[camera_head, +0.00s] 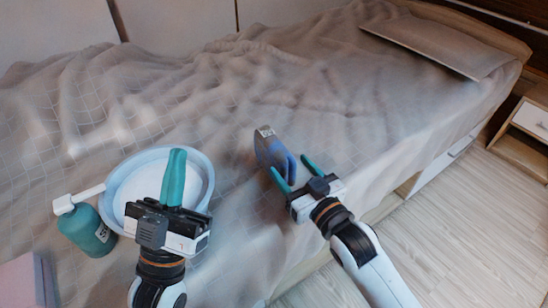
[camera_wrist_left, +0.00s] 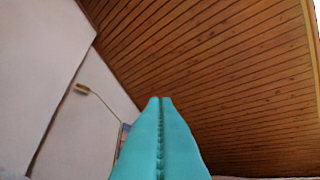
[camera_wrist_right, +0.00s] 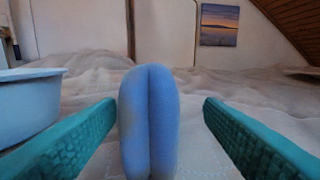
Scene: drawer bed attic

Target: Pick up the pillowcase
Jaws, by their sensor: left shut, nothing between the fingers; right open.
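A blue, folded-looking piece (camera_head: 272,152), which I take for the pillowcase, stands on the bed in front of my right gripper. In the right wrist view it (camera_wrist_right: 150,120) is upright, with a rounded top and a crease down its middle. My right gripper (camera_head: 288,163) is open, with its fingers pointing at the blue piece, one on each side in the right wrist view. My left gripper (camera_head: 176,152) is shut and empty, pointing up in front of the white-blue basin.
The round basin (camera_head: 151,157) and a teal pump bottle (camera_head: 88,232) stand on the bed's left part. A pink block (camera_head: 27,282) is at the lower left. A flat grey pillow-like slab (camera_head: 440,46) lies at the far right. Rumpled bedding (camera_head: 215,100) covers the bed.

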